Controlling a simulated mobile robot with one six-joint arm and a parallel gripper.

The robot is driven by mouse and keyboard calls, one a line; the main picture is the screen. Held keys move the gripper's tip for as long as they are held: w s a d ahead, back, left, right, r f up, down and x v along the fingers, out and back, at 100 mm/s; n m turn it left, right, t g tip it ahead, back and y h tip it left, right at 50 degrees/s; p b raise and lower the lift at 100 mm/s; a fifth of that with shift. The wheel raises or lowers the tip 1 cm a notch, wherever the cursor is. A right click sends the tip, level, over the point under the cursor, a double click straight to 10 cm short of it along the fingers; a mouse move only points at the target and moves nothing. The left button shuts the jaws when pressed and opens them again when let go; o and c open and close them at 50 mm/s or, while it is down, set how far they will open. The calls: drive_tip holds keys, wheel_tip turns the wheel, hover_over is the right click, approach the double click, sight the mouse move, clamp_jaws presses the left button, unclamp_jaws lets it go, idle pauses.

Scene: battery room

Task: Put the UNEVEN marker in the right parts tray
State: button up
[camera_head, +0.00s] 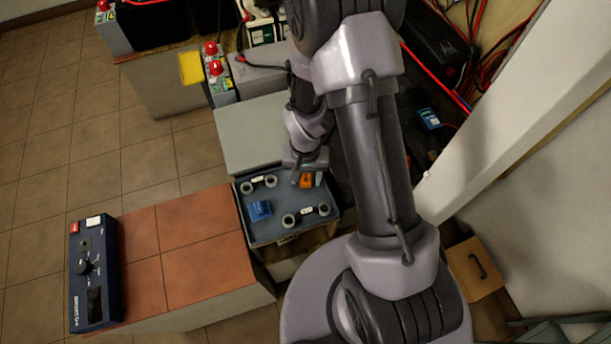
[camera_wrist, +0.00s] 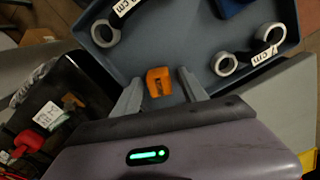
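A blue-grey tray (camera_head: 268,233) holds an orange block (camera_head: 306,181), a blue block (camera_head: 260,211) and two dumbbell-shaped pieces with white labels, one at the back (camera_head: 258,183) and one at the front (camera_head: 306,214). My gripper (camera_head: 306,178) points down over the tray's back right corner. In the wrist view its fingers (camera_wrist: 160,84) are apart, with the orange block (camera_wrist: 159,81) between them and narrow gaps at both sides. I cannot read UNEVEN on anything, so I cannot tell which thing is that marker.
A grey flat surface (camera_head: 252,135) adjoins the tray's back. A red-tiled block (camera_head: 200,236) stands left, with a dark blue control box (camera_head: 92,275) on it. Batteries (camera_head: 243,77) and cables are behind. A blue item (camera_head: 429,118) lies on the dark surface right of my arm.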

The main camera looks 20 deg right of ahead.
wheel_tip(320, 180, up, 15)
drive_tip(key=p, duration=0.6)
wheel_tip(320, 180, up, 13)
drive_tip(key=t, duration=0.3)
hover_over(305, 175)
drive_tip(key=s+a, duration=0.1)
drive_tip(key=s, duration=0.1)
drive_tip(key=s+a+r+t+y, duration=0.2)
drive_tip(key=s+a+r, duration=0.1)
drive_tip(key=s+r, duration=0.8)
drive_tip(key=shift+s+a+r+t, duration=0.2)
drive_tip(key=shift+s+r+t, duration=0.2)
drive_tip(key=shift+r, duration=0.4)
